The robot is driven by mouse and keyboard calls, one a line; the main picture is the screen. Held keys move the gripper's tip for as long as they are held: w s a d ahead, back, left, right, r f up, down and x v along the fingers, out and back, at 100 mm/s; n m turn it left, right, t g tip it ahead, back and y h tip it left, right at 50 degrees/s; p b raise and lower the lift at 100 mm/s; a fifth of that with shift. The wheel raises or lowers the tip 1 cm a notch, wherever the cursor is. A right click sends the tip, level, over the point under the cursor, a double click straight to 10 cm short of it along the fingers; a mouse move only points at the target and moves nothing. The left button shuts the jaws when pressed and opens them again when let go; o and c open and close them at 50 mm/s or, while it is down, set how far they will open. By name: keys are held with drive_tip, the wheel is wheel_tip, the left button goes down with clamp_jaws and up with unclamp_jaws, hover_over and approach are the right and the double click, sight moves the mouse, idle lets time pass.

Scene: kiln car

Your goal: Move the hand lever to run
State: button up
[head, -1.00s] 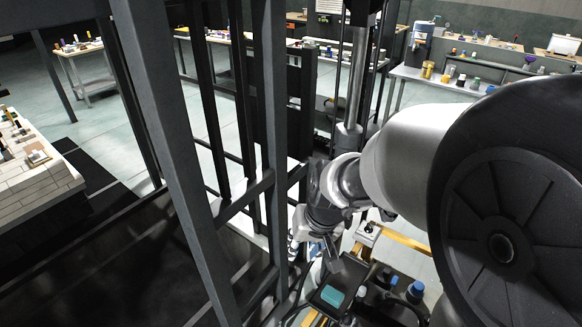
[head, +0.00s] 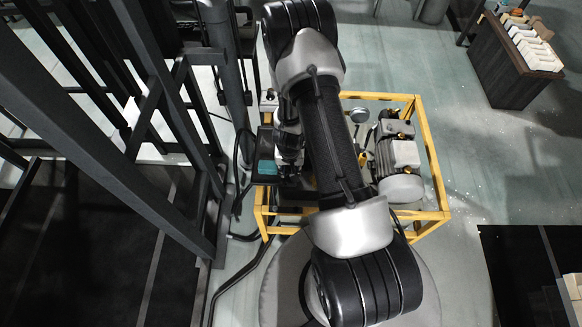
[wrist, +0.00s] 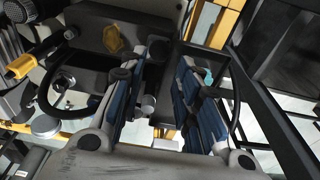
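My gripper (wrist: 172,62) shows in the wrist view with its two blue-padded fingers apart. A short dark rod with a rounded grey end (wrist: 148,104) shows between the fingers, nearer the left one. It may be the hand lever, but I cannot tell for sure, nor whether a finger touches it. A dark box with a teal panel (wrist: 208,74) lies beyond the right finger. The teal panel also shows in the head view (head: 266,167), left of my arm. My arm covers most of the unit there, and I cannot make out the lever or its position marks.
A yellow tube frame (head: 432,165) surrounds the unit, with a grey motor (head: 398,155) and a round gauge (head: 358,115) inside. Dark upright posts (head: 150,140) stand close on the left. A dark cabinet with pale blocks (head: 515,65) stands far right. Floor between is clear.

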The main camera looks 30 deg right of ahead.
sight(290, 180)
drive_tip(key=shift+w+d+f+b, duration=0.1)
drive_tip(key=shift+w+f+b, duration=0.05)
drive_tip(key=shift+f+b, duration=1.1)
drive_tip(key=shift+w+d+f+b, duration=0.15)
drive_tip(key=shift+f+b, duration=0.85)
drive_tip(key=shift+f, duration=0.5)
drive_tip(key=shift+w+f+b, duration=0.15)
drive_tip(key=shift+f+b, duration=0.95)
drive_tip(key=shift+f, duration=0.25)
drive_tip(key=shift+f, duration=0.2)
drive_tip(key=shift+c, duration=0.5)
